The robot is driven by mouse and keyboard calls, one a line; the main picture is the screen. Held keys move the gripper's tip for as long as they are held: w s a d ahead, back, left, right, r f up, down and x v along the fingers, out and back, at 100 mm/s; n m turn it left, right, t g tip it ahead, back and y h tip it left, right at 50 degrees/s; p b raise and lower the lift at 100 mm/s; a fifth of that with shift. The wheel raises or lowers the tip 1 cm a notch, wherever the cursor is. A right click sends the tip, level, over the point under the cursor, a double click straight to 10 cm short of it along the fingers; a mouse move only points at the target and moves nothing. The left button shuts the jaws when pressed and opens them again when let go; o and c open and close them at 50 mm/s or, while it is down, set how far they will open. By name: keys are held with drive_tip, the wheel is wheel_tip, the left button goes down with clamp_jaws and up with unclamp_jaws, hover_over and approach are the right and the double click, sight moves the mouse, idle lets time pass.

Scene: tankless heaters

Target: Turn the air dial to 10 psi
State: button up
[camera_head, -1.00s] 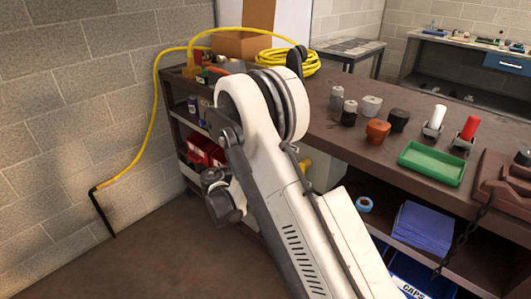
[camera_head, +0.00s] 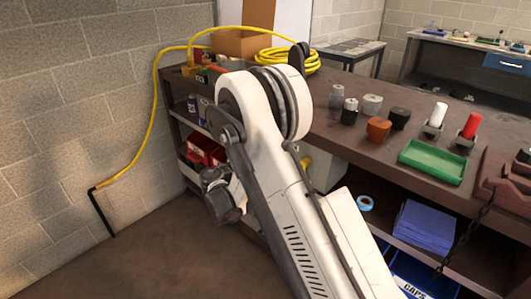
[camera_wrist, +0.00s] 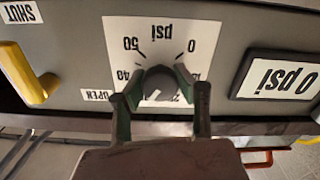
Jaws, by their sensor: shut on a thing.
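In the wrist view the picture is upside down. The dark round air dial (camera_wrist: 160,82) sits on a white scale plate (camera_wrist: 170,40) marked psi, with 0, 40 and 50 legible. My gripper (camera_wrist: 157,80) has a finger on each side of the dial and is shut on it. The lower part of the dial and scale is partly hidden by the fingers, and I cannot read the pointer clearly. A white display plate (camera_wrist: 282,78) at the right reads 0 psi. In the head view my arm hides the gripper and the dial.
A yellow lever (camera_wrist: 25,72) stands left of the dial, by the SHUT (camera_wrist: 20,12) and OPEN (camera_wrist: 95,95) labels. In the head view a workbench (camera_head: 320,122) holds a green tray (camera_head: 432,160) and a yellow hose (camera_head: 287,60). Open floor lies left.

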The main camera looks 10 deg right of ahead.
drive_tip(key=n+b, duration=0.2)
drive_tip(key=n, duration=0.4)
drive_tip(key=shift+f+b, duration=0.1)
drive_tip(key=shift+b, duration=0.3)
drive_tip(key=n+b, duration=0.1)
drive_tip(key=n, duration=0.4)
drive_tip(key=shift+n+b, duration=0.35)
drive_tip(key=shift+n, duration=0.05)
drive_tip(key=n+b, duration=0.1)
drive_tip(key=n, duration=0.4)
drive_tip(key=n+b, duration=0.1)
drive_tip(key=n, duration=0.4)
drive_tip(key=shift+n, duration=0.4)
drive_tip(key=o, duration=1.2)
drive_tip(key=shift+o, duration=0.2)
